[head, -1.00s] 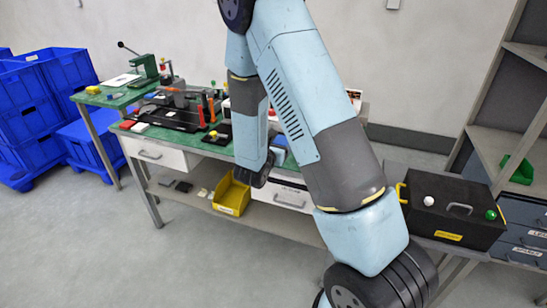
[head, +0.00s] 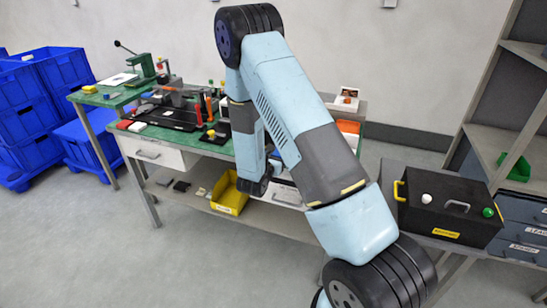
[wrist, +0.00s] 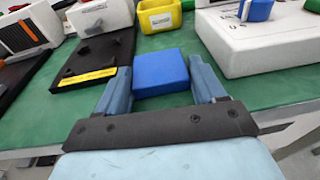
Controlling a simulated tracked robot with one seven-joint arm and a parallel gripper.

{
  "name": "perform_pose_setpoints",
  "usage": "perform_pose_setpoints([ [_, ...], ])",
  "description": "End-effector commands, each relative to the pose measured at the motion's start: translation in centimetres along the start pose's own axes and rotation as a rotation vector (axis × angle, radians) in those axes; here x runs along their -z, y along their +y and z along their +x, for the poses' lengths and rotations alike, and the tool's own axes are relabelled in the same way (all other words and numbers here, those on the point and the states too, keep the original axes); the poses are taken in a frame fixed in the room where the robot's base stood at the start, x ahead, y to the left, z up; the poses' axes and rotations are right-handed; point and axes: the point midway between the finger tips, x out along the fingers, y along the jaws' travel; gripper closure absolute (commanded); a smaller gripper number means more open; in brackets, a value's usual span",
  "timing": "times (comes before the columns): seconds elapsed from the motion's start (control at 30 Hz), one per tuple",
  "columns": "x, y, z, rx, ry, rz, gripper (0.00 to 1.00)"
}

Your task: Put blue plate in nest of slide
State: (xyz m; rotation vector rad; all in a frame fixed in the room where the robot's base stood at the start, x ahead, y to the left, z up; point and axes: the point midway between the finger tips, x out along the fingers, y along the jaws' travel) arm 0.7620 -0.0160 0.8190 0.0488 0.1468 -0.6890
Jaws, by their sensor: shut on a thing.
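The blue plate (wrist: 160,72) is a small flat square block between the two fingers of my gripper (wrist: 162,80) in the wrist view. My gripper is shut on it, over the green bench top near its front edge. I cannot tell whether the plate touches the bench. A black board with a yellow label (wrist: 85,76) lies left of the plate; I cannot tell whether it belongs to the slide. In the head view, a long black base (head: 168,117) on the bench may be the slide; its nest cannot be made out. My arm hides the plate in the head view.
In the wrist view, a white slab (wrist: 265,45) stands to the right and a yellow bin (wrist: 160,16) behind. In the head view, a black box (head: 445,215) stands at right, and another yellow bin (head: 230,197) sits on the shelf below.

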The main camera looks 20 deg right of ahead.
Motion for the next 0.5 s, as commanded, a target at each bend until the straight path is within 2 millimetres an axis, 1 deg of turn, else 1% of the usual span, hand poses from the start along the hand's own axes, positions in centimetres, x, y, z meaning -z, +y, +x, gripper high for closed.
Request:
perform_pose_setpoints([
  [0.33,0.28,0.03,0.02,0.0,-0.001,0.0,0.61],
  [0.37,0.27,0.03,0.02,0.0,0.0,0.0,0.29],
  [0.5,0.3,0.04,0.0,-0.001,0.001,0.0,0.16],
])
